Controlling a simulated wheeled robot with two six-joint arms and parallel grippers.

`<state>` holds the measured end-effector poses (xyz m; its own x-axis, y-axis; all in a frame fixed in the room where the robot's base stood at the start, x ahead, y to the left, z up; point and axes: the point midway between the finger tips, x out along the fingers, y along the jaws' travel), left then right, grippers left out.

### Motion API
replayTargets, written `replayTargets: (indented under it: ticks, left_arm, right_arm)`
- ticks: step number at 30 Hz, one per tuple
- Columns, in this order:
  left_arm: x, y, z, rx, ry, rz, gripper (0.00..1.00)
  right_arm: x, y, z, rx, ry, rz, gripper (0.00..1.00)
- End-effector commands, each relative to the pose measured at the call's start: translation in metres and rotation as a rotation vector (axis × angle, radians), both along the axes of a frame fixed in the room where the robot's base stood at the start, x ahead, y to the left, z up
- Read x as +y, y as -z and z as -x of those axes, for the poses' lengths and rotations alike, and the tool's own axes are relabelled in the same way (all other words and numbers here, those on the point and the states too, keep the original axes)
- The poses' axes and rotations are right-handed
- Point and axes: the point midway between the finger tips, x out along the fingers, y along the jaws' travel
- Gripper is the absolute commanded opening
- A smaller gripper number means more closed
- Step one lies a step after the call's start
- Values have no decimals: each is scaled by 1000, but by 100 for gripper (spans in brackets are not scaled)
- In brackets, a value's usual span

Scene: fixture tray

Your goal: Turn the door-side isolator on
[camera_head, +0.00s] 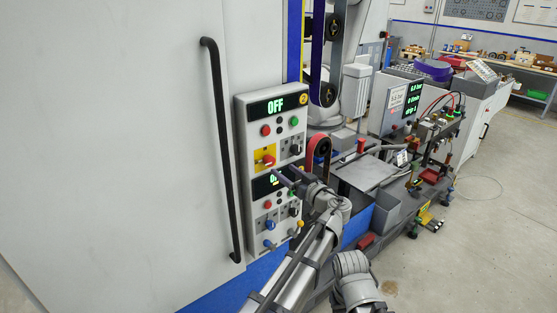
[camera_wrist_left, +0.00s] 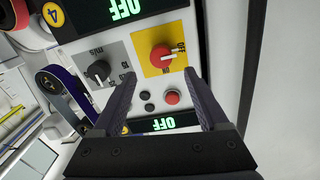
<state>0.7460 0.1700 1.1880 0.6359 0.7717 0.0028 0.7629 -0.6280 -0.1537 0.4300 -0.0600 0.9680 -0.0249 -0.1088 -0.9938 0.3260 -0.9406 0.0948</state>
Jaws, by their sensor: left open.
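The control panel (camera_head: 239,130) stands beside the long black door handle (camera_head: 218,140). Its upper display (camera_head: 274,106) reads OFF. Below this sits a red rotary isolator (camera_head: 267,160) on a yellow plate, on the door side, with a black selector (camera_head: 295,149) on grey beside it. My left gripper (camera_head: 283,174) is open and empty in front of the panel, covering part of the lower display. In the left wrist view the picture is turned over; the red isolator (camera_wrist_left: 162,55) lies beyond and between the open fingertips (camera_wrist_left: 159,75), apparently untouched. My right gripper is out of view.
Small red and black buttons (camera_wrist_left: 172,97) sit near the isolator, and a second OFF display (camera_wrist_left: 126,8) shows. Blue knobs (camera_head: 269,225) are lower on the panel. A bench with fixtures (camera_head: 380,168) stands to the right.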

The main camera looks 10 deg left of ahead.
Motion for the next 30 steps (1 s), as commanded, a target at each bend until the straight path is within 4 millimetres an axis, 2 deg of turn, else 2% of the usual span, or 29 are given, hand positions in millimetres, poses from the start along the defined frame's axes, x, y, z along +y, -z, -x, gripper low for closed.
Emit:
replayTargets:
  ticks: [15, 21, 29, 30]
  left_arm:
    - [51, 1, -42, 3, -2, 1, 77]
    - [60, 1, -48, 5, -3, 1, 77]
    - [60, 1, -48, 4, -1, 0, 77]
    - [60, 1, -48, 5, -2, 1, 73]
  right_arm:
    - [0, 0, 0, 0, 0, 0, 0]
    - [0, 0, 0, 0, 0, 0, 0]
    - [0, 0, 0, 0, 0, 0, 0]
    - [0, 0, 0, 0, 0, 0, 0]
